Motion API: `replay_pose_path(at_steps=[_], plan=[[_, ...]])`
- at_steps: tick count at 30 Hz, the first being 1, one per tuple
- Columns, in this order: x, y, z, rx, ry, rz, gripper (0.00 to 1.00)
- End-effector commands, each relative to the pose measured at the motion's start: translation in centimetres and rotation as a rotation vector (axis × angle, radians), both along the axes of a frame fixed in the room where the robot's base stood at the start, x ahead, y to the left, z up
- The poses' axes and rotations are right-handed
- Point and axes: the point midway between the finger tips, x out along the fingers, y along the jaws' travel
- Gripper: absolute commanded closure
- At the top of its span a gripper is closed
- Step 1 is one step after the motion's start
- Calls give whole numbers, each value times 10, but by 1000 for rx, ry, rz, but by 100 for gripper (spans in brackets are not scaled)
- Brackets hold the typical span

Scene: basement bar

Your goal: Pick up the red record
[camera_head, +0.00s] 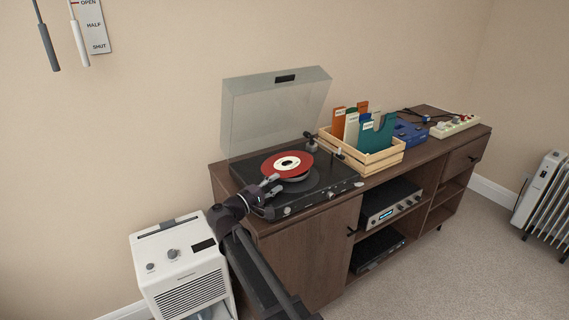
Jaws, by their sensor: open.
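The red record (270,164) has a pale centre label and lies flat over the turntable (338,187), which stands on the left of the wooden cabinet. It appears to sit a little above the dark platter (312,184). The turntable's clear lid (262,115) is raised behind it. My gripper (275,184) is open at the record's near left edge, with its fingers pointing toward it. I cannot tell whether the fingertips touch the record or whether its rim is between them.
The tonearm (311,142) is to the record's right. A wooden crate (378,160) of record sleeves, a blue box (410,133) and a pale device (455,126) stand farther right on the cabinet (310,240). A white dehumidifier-like unit (185,265) is at the left.

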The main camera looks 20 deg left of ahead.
Motion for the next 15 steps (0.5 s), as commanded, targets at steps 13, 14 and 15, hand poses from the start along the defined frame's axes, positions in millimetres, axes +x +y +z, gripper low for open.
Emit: replay_pose_path(at_steps=[13,14,15], plan=[[29,-17,3,0,0,-1,56],[29,-17,3,0,0,-1,56],[29,-17,3,0,0,-1,56]])
